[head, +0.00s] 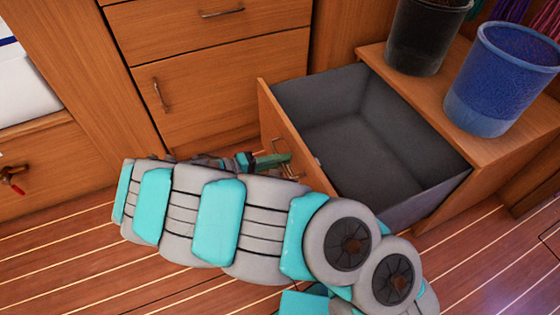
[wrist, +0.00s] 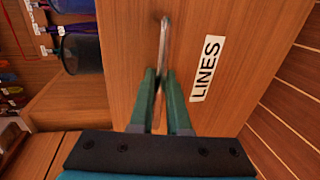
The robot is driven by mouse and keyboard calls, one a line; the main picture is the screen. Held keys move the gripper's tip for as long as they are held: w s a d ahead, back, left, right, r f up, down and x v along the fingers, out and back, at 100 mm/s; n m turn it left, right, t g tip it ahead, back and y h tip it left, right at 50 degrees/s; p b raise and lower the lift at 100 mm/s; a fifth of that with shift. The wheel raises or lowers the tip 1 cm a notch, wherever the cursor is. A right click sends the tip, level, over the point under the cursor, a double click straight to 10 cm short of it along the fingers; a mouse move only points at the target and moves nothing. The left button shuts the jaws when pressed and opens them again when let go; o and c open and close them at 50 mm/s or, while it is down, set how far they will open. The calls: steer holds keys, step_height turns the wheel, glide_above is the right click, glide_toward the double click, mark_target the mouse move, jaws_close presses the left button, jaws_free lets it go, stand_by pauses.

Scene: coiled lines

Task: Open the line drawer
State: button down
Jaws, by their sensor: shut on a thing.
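The line drawer (head: 360,135) is a wooden drawer with a grey inside, pulled well out of its cabinet and empty as far as I see. Its front (wrist: 235,40) fills much of the wrist view and bears a white label (wrist: 207,68) reading "LINES". A metal bar handle (wrist: 163,50) is on that front, and it also shows in the head view (head: 286,158). My gripper (wrist: 162,75) has its green fingers closed around the handle. In the head view my gripper (head: 275,160) is at the drawer front, partly hidden by my arm.
A black bucket (head: 425,35) and a blue bucket (head: 505,75) stand on the cabinet top (head: 400,78). Closed drawers and a cupboard door (head: 215,95) are at the back. A red-handled thing (head: 12,177) is at the left. The striped wooden floor (head: 60,250) is clear in front.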

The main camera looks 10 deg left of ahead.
steer(key=shift+s+a+f, duration=0.1)
stand_by(0.3)
steer(key=c, duration=0.9)
jaws_free()
steer(key=shift+v, duration=3.9)
